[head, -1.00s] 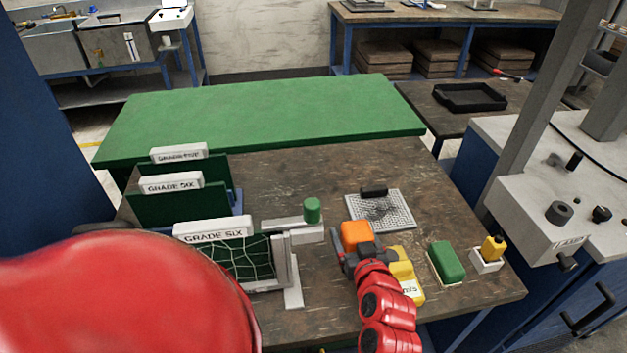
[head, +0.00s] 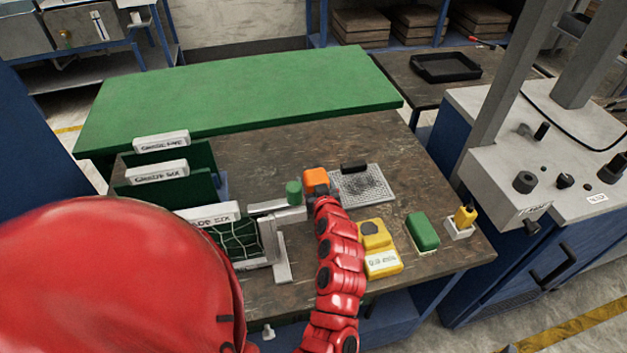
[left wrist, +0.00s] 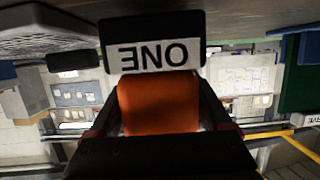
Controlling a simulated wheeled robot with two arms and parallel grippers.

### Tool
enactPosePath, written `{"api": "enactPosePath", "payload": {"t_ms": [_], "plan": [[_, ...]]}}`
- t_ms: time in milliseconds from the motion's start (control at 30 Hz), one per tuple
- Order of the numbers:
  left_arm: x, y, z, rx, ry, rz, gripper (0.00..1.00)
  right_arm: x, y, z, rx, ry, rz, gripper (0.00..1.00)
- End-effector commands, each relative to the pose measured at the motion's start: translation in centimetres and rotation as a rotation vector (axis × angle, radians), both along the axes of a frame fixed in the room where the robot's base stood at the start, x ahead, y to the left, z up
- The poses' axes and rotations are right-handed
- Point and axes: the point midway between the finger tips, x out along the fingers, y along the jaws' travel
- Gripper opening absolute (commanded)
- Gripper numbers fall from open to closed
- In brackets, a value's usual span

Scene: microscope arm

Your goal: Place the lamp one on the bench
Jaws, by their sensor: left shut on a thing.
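Lamp one is an orange block with a dark top piece and a white "ONE" label. In the head view its orange part (head: 316,179) shows just left of a mesh plate. In the left wrist view the orange part (left wrist: 158,103) fills the space between my fingers, and the label (left wrist: 154,54) appears upside down. My left gripper (left wrist: 160,112) is shut on it. In the head view my red arm hides most of that gripper. The brown bench (head: 300,140) lies beneath; whether the lamp touches it I cannot tell. My right gripper is not in view.
A mesh plate (head: 375,186) with a black block lies right of the lamp. A grey bracket (head: 281,258) and a green cylinder (head: 293,191) stand close left. Yellow (head: 382,262) and green (head: 422,231) blocks sit at right. The bench's far part is clear.

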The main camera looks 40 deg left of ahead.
Motion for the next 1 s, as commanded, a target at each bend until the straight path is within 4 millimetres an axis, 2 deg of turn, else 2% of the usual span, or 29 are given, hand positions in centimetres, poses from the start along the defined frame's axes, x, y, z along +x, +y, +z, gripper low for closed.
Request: {"api": "enactPosePath", "payload": {"t_ms": [100,433,467,533,567,867,1000], "plan": [[-0.1,0.1,-0.7,0.0,-0.001,0.001,0.09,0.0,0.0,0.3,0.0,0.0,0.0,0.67],[0.0,0.0,-1.0,0.001,-0.003,0.001,0.09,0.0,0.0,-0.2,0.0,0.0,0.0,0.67],[0.0,0.0,-1.0,0.001,-0.003,0.001,0.84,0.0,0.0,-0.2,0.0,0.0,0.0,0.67],[0.0,0.0,-0.9,0.001,-0.002,0.0,0.97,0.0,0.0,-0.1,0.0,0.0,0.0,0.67],[0.0,0.0,-0.9,0.001,-0.002,0.0,1.0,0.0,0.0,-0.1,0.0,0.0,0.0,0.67],[0.0,0.0,-0.6,0.001,-0.002,0.001,1.0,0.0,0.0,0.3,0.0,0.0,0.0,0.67],[-0.7,-1.2,-0.6,0.002,-0.002,-0.004,1.0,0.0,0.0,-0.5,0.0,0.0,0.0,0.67]]}}
